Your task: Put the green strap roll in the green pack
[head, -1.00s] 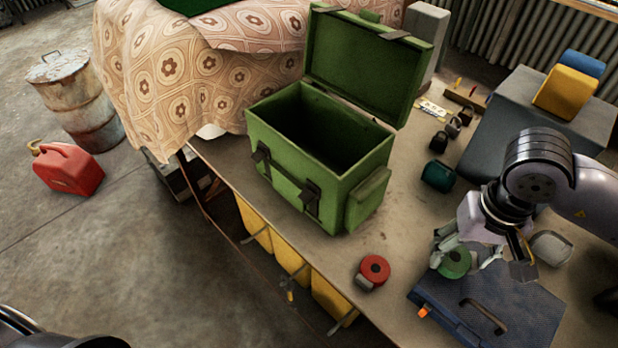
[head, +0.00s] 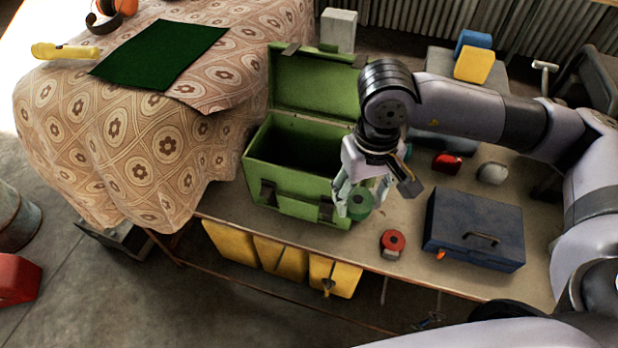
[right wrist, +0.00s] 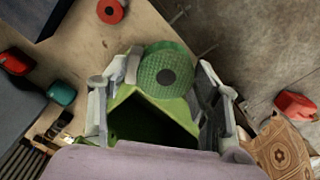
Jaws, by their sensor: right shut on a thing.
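The green strap roll (head: 359,204) is held in my right gripper (head: 360,194), which is shut on it. In the right wrist view the roll (right wrist: 166,70) sits between the fingers, with its round face and dark centre showing. The green pack (head: 300,199) stands on the bench with its lid raised and its dark inside open. The roll is in front of the pack's right end, outside its opening; part of that end is hidden by the gripper and arm. In the right wrist view the pack (right wrist: 128,98) shows behind the roll. My left gripper is out of view.
A red strap roll (head: 393,240) and a blue case (head: 474,228) lie on the bench right of the pack. A cloth-covered surface (head: 150,150) with a dark green mat (head: 160,52) is at left. The raised lid (head: 318,82) stands at the pack's back.

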